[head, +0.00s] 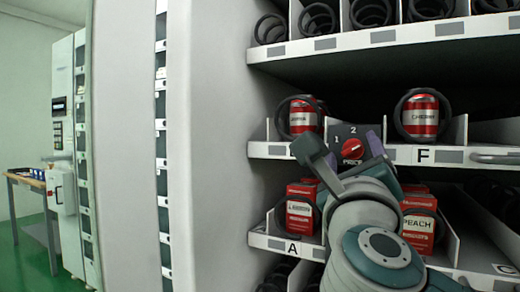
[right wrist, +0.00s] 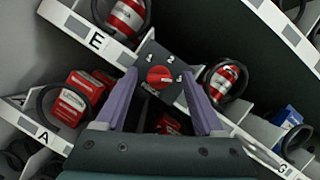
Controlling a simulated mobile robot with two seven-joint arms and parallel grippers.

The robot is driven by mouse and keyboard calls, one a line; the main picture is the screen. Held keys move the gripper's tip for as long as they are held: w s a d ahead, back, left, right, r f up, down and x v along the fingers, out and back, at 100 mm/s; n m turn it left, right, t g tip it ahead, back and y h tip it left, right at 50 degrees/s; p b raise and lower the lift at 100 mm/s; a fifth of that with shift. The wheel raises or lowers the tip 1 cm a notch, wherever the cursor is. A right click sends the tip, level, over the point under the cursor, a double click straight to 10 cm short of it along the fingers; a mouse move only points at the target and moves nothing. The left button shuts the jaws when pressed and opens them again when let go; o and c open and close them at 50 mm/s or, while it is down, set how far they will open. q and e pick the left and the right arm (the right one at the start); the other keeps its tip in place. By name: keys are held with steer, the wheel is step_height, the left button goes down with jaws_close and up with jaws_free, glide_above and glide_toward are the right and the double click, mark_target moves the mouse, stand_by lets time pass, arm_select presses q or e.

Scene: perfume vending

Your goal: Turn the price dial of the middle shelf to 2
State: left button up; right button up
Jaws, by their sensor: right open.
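The price dial (head: 352,149) is a red round knob on a dark plate on the front edge of the middle shelf (head: 472,158). The numbers 1 and 2 show above it in the head view. In the right wrist view the dial (right wrist: 160,76) shows with 1, 2 and 3 around it. A pale line crosses the knob, but I cannot tell which number it points to. My right gripper (head: 354,158) is open, with its purple fingers on either side of the dial plate. In the right wrist view the gripper (right wrist: 160,84) has nothing between its fingertips but the dial beyond. My left gripper is not in view.
Red cans (head: 420,117) sit in black coils on the middle shelf, above labels E and F. Red boxes (head: 301,209) stand on the shelf below, close to my right arm. Black coils fill the top shelf (head: 400,37).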

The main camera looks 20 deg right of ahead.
jaws_close()
stand_by(0.7)
